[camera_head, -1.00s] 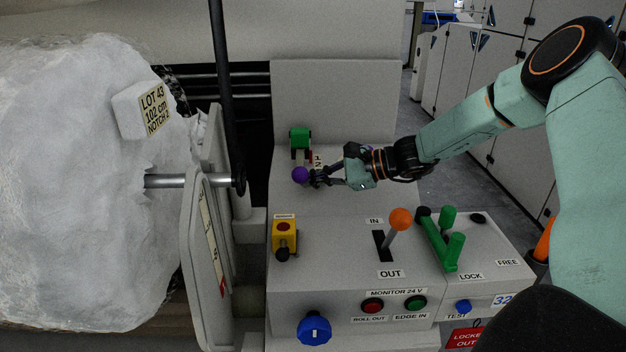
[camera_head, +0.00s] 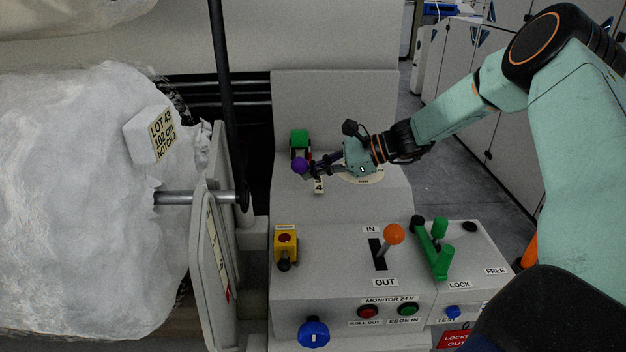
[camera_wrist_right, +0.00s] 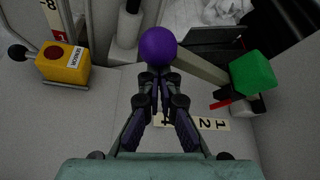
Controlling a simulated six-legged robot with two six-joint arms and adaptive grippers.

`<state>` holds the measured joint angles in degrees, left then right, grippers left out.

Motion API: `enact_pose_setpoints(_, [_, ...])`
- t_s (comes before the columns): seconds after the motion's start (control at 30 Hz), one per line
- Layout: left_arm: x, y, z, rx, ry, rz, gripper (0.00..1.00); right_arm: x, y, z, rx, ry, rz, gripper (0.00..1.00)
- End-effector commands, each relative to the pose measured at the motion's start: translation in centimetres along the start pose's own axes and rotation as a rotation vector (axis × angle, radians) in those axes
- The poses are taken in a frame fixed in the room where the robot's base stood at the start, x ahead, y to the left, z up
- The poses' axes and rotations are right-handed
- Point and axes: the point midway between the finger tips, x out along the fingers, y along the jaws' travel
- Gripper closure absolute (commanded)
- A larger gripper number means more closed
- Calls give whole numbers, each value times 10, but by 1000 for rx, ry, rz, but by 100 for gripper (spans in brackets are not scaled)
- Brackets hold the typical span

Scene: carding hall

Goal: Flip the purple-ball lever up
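The purple ball (camera_head: 299,165) sits on the end of its lever, just below a green block (camera_head: 300,137) on the upper panel. In the right wrist view the ball (camera_wrist_right: 158,46) is just past the fingertips, and a grey bar runs from it toward the green block (camera_wrist_right: 252,72). My right gripper (camera_head: 314,170) is at the ball from the right. In the right wrist view its fingers (camera_wrist_right: 160,76) are drawn close together at the ball's near side. My left gripper is out of view.
Below stand an orange-ball lever (camera_head: 393,234), green handles (camera_head: 436,250), a yellow sensor box (camera_head: 285,242) and a blue knob (camera_head: 314,332). A black upright post (camera_head: 226,100) and a large white fibre roll (camera_head: 90,200) are on the left. A numbered scale (camera_wrist_right: 195,122) lies beside the fingers.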

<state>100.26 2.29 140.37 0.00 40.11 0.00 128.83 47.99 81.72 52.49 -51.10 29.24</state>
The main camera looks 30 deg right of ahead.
Motion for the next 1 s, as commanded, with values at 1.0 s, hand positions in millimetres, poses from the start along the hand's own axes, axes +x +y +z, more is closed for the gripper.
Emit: enact_pose_setpoints(1.0, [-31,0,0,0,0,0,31,-22,-39,46,9,-6,-3,100])
